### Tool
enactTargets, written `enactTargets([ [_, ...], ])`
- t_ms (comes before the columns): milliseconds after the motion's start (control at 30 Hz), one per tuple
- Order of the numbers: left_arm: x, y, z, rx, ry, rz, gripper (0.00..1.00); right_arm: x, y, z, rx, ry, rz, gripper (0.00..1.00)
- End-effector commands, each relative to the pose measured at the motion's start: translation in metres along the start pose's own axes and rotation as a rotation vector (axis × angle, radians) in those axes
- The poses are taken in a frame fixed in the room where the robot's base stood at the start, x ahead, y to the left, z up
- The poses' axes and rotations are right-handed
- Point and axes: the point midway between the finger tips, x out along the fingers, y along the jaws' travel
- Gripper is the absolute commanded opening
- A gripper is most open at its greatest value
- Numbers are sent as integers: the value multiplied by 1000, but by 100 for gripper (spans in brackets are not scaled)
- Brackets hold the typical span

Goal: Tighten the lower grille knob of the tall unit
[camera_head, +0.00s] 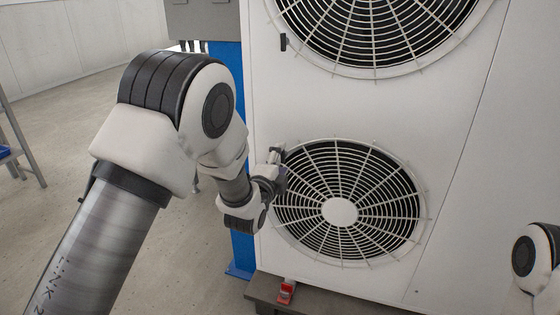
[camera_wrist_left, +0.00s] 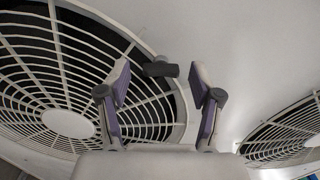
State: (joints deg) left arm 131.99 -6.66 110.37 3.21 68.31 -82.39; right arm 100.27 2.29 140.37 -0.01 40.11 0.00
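The tall unit (camera_head: 470,120) is a white cabinet with two round fan grilles, one above the other. The lower grille (camera_head: 340,212) is in the lower middle of the head view, and a grille fills the left of the left wrist view (camera_wrist_left: 68,123). A dark knob (camera_wrist_left: 160,69) sits at that grille's rim. My left gripper (camera_head: 276,165) is at the upper left rim of the lower grille. In the left wrist view its fingers (camera_wrist_left: 159,76) are open, with the knob showing between the fingertips; contact cannot be told. My right gripper is out of view.
The upper grille (camera_head: 375,25) has a dark knob (camera_head: 283,42) at its left. A blue post (camera_head: 243,250) stands left of the unit. A small red part (camera_head: 287,291) is on the dark base (camera_head: 330,303). The floor at left is mostly clear.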

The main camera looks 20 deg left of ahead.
Motion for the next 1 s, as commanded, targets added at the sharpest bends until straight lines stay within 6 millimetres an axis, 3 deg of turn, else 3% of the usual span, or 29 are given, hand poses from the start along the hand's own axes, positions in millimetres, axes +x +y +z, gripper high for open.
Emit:
enactTargets([
  [267,-5,0,0,0,0,0,65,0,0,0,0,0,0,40],
  [367,-19,0,0,0,0,2,65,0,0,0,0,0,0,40],
  [700,-101,1,0,2,0,3,65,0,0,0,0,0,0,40],
  [833,-117,0,0,0,0,0,65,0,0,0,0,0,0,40],
  [1000,-121,0,0,0,0,0,65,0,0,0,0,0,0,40],
])
